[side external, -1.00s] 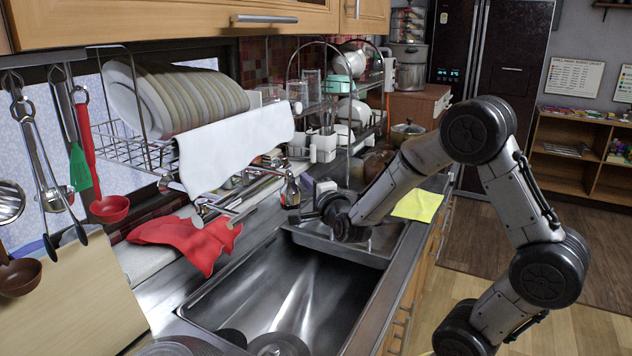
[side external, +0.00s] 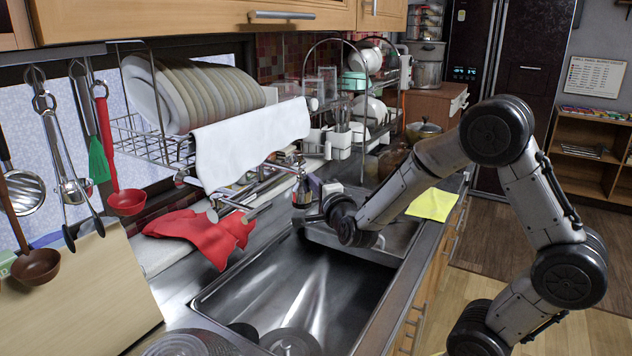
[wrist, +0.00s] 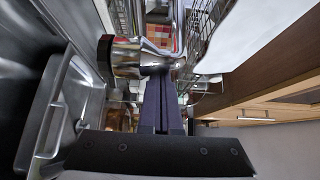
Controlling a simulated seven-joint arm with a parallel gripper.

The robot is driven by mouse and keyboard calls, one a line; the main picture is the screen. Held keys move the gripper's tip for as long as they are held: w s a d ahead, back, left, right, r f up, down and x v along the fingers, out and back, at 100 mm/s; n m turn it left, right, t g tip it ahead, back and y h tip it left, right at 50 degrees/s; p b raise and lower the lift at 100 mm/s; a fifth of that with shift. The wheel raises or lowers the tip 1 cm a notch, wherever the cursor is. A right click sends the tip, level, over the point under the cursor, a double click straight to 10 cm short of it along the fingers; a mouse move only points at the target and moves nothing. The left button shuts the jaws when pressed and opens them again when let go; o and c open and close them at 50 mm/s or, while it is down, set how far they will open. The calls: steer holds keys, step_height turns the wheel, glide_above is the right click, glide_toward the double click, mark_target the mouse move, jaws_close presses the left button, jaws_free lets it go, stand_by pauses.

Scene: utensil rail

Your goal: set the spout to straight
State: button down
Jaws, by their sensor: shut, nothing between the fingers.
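The chrome spout ends in a rounded head (side external: 302,192) that hangs over the sink, near the divider between its basins, in the side view. In the wrist view the head (wrist: 140,58) lies crosswise just beyond my fingertips, its dark end to the left. My gripper (side external: 316,190) is close to the right of the head. In the wrist view my gripper (wrist: 164,80) has its dark fingers pressed together with nothing between them. The fingertips overlap the head's lower edge there; I cannot tell whether they touch it.
A dish rack with plates (side external: 190,92) and a white towel (side external: 250,140) hangs above the spout. Red gloves (side external: 205,235) lie on the counter's left. The large sink basin (side external: 290,285) is open in front. A yellow cloth (side external: 432,204) lies to the right.

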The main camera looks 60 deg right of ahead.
steer(key=shift+s+d, duration=0.9)
steer(key=shift+d, duration=1.05)
steer(key=w+a+v, duration=0.1)
steer(key=v, duration=0.9)
steer(key=w+a+r+n+t+y, duration=0.1)
steer(key=a+r+n+t+y, duration=0.2)
steer(key=r, duration=0.5)
steer(key=s+a+n+g+y, duration=0.1)
steer(key=a+n+g+y, duration=0.1)
steer(key=a+n+y, duration=0.65)
steer(key=s+a+f+n+g, duration=0.1)
steer(key=s+f+n+g, duration=0.3)
steer(key=s+n, duration=0.3)
steer(key=s+a+f+n+g, duration=0.2)
steer(key=s+f+n+g, duration=0.3)
steer(key=s, duration=0.4)
steer(key=shift+f+n+g, duration=0.3)
steer(key=shift+f+n, duration=0.25)
steer(key=shift+n, duration=0.5)
